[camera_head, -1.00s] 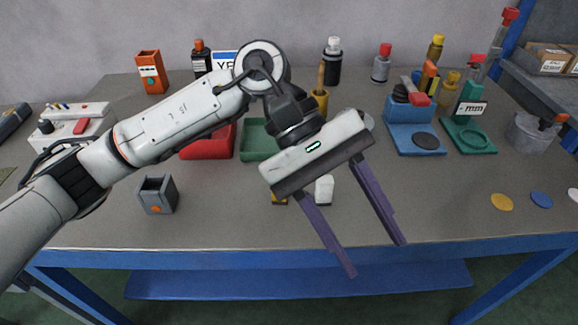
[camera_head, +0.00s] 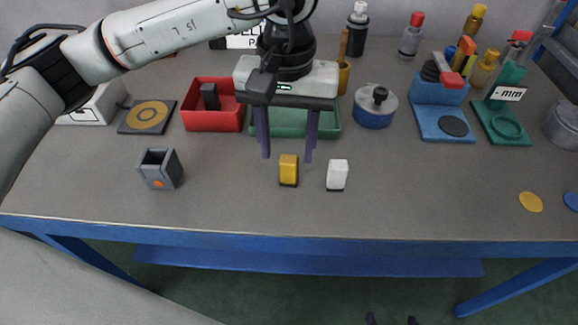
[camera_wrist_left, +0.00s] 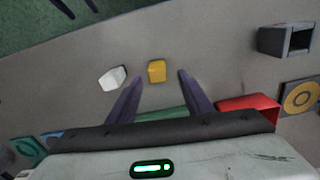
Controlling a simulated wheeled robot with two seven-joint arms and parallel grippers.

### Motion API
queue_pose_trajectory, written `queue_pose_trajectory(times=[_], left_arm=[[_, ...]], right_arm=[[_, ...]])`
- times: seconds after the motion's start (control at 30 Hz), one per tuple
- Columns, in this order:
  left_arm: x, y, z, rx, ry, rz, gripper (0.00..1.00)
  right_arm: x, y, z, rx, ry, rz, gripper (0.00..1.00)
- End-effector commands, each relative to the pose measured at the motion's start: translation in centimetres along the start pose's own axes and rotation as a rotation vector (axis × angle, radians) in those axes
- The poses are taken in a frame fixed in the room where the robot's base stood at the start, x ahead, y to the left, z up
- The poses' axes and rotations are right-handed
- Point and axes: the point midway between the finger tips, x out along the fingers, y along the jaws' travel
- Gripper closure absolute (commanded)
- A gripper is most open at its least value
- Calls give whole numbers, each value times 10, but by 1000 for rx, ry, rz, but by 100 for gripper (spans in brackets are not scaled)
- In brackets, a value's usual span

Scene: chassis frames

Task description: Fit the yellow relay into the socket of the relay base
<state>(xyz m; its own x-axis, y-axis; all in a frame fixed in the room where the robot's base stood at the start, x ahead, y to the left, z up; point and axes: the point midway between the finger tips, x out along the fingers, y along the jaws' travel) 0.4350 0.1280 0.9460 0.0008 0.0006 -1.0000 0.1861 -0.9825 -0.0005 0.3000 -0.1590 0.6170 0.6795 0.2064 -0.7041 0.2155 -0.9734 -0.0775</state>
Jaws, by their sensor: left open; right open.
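The yellow relay (camera_head: 289,168) stands on the table near its front, left of a white block (camera_head: 337,175). The grey relay base (camera_head: 160,169) with its square open socket and an orange dot sits farther left. My left gripper (camera_head: 287,159) points down, open and empty, above and just behind the yellow relay. In the left wrist view the yellow relay (camera_wrist_left: 157,71) lies between the lines of the open fingers (camera_wrist_left: 160,76), just beyond their tips, and the relay base (camera_wrist_left: 286,40) is at upper right. Only the fingertips of my right gripper (camera_head: 391,320) show at the bottom edge, apart.
A red bin (camera_head: 213,120) and a green tray (camera_head: 325,131) stand behind the relay. A round blue container (camera_head: 374,119) and a blue stand (camera_head: 440,124) are to the right. The table between relay and relay base is clear.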

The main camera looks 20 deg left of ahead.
Motion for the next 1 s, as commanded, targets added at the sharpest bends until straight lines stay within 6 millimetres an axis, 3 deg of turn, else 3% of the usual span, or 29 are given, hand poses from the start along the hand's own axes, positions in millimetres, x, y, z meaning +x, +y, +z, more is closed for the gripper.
queue_pose_trajectory(times=[0.2, 0.5, 0.77, 1.0], left_arm=[[29, 3, 5, -1, -2, 0, 54], [35, 3, 5, 0, -1, 0, 54], [34, 3, 5, -1, -1, 0, 98], [33, 3, 5, -1, 0, 1, 99]], right_arm=[[-3, 3, -1, 4, -1, 6, 33], [-2, 4, 0, 4, -4, 8, 33], [-2, 4, 1, 4, -5, 7, 33], [-2, 3, 1, 3, -6, 5, 33]])
